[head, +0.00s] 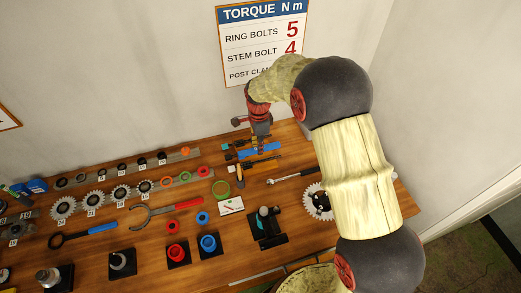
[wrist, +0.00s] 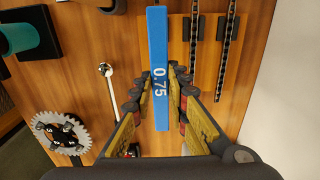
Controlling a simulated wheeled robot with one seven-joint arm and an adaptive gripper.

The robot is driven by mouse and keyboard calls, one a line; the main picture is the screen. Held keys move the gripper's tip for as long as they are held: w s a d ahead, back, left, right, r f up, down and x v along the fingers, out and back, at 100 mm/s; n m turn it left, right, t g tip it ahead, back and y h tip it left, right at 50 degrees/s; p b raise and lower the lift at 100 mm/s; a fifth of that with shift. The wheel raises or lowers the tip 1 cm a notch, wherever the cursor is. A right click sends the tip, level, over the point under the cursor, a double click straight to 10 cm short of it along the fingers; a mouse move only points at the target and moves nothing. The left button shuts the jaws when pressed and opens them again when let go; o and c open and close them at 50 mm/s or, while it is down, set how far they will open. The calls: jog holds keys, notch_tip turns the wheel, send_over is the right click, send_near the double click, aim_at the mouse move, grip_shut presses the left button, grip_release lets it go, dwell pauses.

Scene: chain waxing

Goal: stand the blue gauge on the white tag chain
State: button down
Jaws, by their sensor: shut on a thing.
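The blue gauge (wrist: 158,40), marked 0.75, is a long flat bar between the fingers of my gripper (wrist: 162,75). My gripper is shut on it. In the head view the gauge (head: 268,148) lies across below my gripper, above the back of the bench. Two dark chains, a nearer one (wrist: 194,50) and one farther right (wrist: 229,55), run side by side in the wrist view, to the right of the gauge. The gauge is apart from both in that picture. I cannot make out a white tag on either chain.
A silver wrench (wrist: 110,90) and a toothed chainring (wrist: 60,132) lie left of the gauge in the wrist view. A green ring (head: 221,188), a white card (head: 230,206) and a black stand (head: 268,232) are on the bench (head: 195,238). Walls close off the back and right.

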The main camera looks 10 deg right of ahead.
aim_at(259, 161)
jog(key=shift+a+f+b, duration=0.15)
jog(key=shift+f+b, duration=0.25)
jog(key=shift+f, duration=0.4)
jog(key=shift+f+b, duration=0.85)
jog(key=shift+f, duration=0.6)
jog(key=shift+f, duration=0.55)
dwell(0.4)
jog(key=c, duration=1.7)
grip_release()
jog(key=shift+o, duration=0.2)
jog(key=shift+r, duration=0.1)
notch_tip(259, 161, up, 12)
jog(key=shift+f, duration=0.1)
